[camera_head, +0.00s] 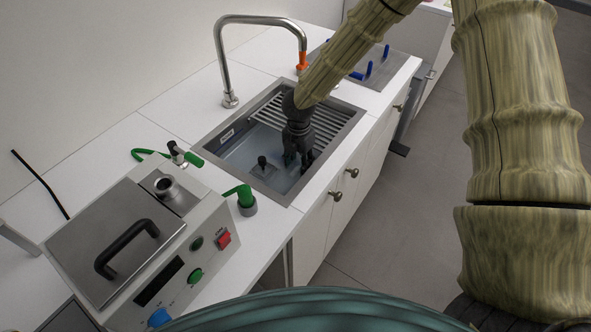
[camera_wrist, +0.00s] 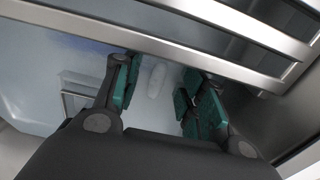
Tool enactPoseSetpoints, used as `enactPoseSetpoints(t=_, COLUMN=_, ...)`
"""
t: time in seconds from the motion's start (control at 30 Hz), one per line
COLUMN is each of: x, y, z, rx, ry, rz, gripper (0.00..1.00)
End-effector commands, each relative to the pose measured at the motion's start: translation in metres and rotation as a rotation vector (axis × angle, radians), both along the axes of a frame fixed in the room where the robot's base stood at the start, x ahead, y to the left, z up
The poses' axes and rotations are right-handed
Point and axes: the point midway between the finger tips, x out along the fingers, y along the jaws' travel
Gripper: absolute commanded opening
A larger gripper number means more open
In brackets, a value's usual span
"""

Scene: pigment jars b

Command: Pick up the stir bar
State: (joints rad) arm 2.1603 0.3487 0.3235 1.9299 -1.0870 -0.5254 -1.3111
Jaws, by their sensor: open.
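The stir bar (camera_wrist: 157,80) looks like a small, pale, rounded rod on the sink floor in the wrist view. It shows between my two fingers, lying roughly along their direction. My gripper (camera_wrist: 154,95) is open, with dark fingers and green pads, and nothing is held. In the head view my gripper (camera_head: 298,164) points down into the sink (camera_head: 228,150). The stir bar cannot be made out in the head view. How far the fingertips are above the sink floor is hard to tell.
A slatted metal rack (camera_head: 325,122) covers the sink's far part, and its bars (camera_wrist: 170,52) run close to my fingers. A dark upright plug (camera_head: 262,163) stands in the sink. A curved faucet (camera_head: 226,65) rises behind. A lidded bath unit (camera_head: 115,245) stands at the left.

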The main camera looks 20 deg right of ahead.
Motion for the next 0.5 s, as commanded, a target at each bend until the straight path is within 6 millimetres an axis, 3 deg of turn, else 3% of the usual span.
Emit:
enactPoseSetpoints(t=0.37, x=0.0001, y=-0.0002, z=-0.0082, rx=-0.001, ry=-0.001, rz=0.001, gripper=0.41)
enactPoseSetpoints(t=0.5, x=0.0001, y=-0.0001, z=-0.0081, rx=-0.001, ry=-0.001, rz=0.001, gripper=0.24)
